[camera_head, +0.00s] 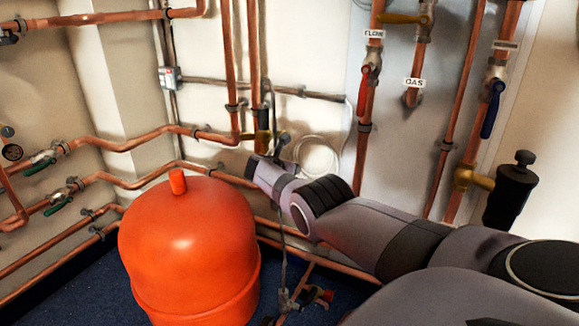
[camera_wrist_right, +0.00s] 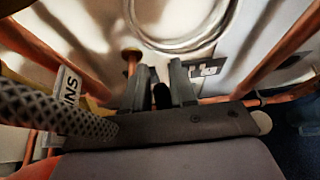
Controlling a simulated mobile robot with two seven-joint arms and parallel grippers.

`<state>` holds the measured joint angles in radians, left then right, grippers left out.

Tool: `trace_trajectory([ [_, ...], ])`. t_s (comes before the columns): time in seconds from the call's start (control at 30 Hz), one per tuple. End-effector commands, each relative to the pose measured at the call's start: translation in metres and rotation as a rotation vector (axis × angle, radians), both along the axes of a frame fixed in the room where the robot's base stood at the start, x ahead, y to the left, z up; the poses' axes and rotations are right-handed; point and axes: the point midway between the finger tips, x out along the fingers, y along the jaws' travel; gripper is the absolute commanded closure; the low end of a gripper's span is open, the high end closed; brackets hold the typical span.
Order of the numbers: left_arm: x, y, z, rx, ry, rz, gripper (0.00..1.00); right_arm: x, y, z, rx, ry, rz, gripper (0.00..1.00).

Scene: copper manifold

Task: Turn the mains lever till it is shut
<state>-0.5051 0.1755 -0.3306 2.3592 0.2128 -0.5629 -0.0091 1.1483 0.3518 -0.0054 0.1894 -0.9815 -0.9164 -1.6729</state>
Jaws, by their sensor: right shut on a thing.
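My right gripper (camera_head: 281,142) is at the brass valve (camera_head: 262,136) on a vertical copper pipe, left of centre in the head view. In the right wrist view, the gripper's two dark fingers (camera_wrist_right: 160,78) stand on either side of a short black piece (camera_wrist_right: 162,97), which looks like the mains lever's handle. The fingers are shut on it, and they hide most of the lever. A white label (camera_wrist_right: 67,90) at the left of the wrist view shows part of a word, with "NS" legible. The lever's exact angle cannot be told. My left gripper is not in view.
A large orange tank (camera_head: 190,250) stands below and left of my right gripper. A red lever (camera_head: 364,88) and a blue lever (camera_head: 491,108) hang on pipes to the right. Copper pipes run along the walls.

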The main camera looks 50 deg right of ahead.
Motion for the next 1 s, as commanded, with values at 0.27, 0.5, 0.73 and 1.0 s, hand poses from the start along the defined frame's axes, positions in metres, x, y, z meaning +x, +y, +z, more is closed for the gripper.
trace_trajectory([
  [0.27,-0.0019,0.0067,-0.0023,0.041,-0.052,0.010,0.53,0.0000,-0.0024,-0.0054,0.113,0.030,-0.002,1.00],
  [0.5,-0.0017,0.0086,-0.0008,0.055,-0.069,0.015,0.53,0.0001,-0.0019,-0.0056,0.143,0.040,0.000,1.00],
  [0.73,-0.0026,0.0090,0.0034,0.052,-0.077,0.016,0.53,0.0002,-0.0018,-0.0054,0.143,0.041,0.001,1.00],
  [1.0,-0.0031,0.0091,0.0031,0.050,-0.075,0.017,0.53,0.0003,-0.0017,-0.0052,0.142,0.041,0.001,0.53],
])
